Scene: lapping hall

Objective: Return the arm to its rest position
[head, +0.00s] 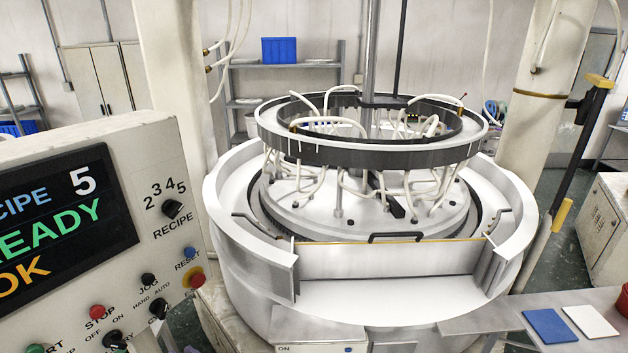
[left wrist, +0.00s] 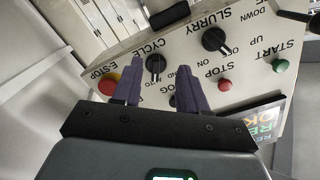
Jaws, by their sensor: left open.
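My left gripper (left wrist: 163,62) shows in the left wrist view with two purple fingers apart and nothing between them. It is in front of the control panel (left wrist: 255,30), which appears upside down there. The cycle knob (left wrist: 156,68) shows between the fingers, and the red E-stop button (left wrist: 109,84) is beside the left finger. The fingers partly hide the jog knob and its label. I cannot tell whether the fingers touch the panel. In the head view, the panel's display (head: 60,222) reads recipe 5, ready, OK. My right gripper is in neither view.
The large round lapping machine (head: 340,290) fills the middle of the head view, with a hose-hung ring (head: 330,153) above it. A grey table (head: 480,318) at the lower right holds a blue pad (head: 550,326) and a white pad (head: 590,321). A pale column (head: 535,110) stands behind right.

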